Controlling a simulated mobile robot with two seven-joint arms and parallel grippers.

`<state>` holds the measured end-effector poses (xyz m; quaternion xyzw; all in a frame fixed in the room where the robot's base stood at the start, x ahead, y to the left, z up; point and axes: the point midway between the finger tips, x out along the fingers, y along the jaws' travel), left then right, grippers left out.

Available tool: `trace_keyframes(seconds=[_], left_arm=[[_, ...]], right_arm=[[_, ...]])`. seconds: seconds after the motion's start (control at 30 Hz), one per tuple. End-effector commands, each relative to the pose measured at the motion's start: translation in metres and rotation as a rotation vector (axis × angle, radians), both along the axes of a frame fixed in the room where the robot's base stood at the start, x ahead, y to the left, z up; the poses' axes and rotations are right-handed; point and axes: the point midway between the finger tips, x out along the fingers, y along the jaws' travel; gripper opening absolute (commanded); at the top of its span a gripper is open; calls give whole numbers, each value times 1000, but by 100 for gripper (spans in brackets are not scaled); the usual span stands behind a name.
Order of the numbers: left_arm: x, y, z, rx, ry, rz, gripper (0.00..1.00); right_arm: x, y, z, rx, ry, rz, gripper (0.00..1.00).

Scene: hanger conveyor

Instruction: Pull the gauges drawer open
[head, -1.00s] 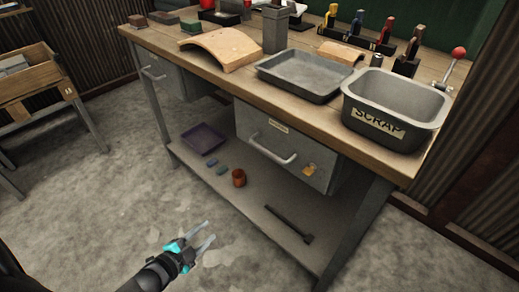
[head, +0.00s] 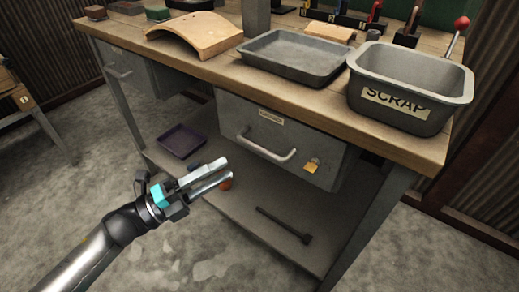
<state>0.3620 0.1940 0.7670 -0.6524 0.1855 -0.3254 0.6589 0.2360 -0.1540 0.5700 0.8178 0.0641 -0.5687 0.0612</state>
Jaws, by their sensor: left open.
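A grey metal drawer (head: 228,112) hangs under the workbench top, flush with its housing as far as I can see. It has a bar handle (head: 266,149), a small label (head: 271,117) too small to read, and a yellow tag (head: 311,168) at its lower right. A second drawer (head: 141,82) with a handle hangs further left. I cannot tell from the labels which is the gauges drawer. My left gripper (head: 222,173) is open and empty, in front of and left of the nearer drawer's handle, apart from it. My right gripper is not in view.
The bench top holds a grey tray (head: 300,75), a SCRAP bin (head: 408,120) and a curved wooden piece (head: 195,33). The lower shelf holds a purple tray (head: 181,141), a dark bar tool (head: 284,226) and an orange cup (head: 226,184) partly behind my gripper. The floor in front is clear.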

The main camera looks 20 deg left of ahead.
Motion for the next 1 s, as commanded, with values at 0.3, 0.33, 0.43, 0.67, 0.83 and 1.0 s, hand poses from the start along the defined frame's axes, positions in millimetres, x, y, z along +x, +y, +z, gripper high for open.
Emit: trace_keyframes(seconds=[0.3, 0.33, 0.43, 0.67, 0.83, 1.0], left_arm=[[46, -42, 11, -1, -3, 0, 45], [49, -45, 11, -2, -2, -1, 45], [59, -55, 15, -1, -2, 0, 45], [73, -67, 17, -2, 1, 1, 45], [75, -69, 18, -1, 2, 3, 45], [75, -69, 18, -2, 3, 2, 45]], right_arm=[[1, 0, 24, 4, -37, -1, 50], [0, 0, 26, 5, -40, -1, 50], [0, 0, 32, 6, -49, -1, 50], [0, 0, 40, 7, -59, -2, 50], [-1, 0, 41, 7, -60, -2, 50], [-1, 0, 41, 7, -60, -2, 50]])
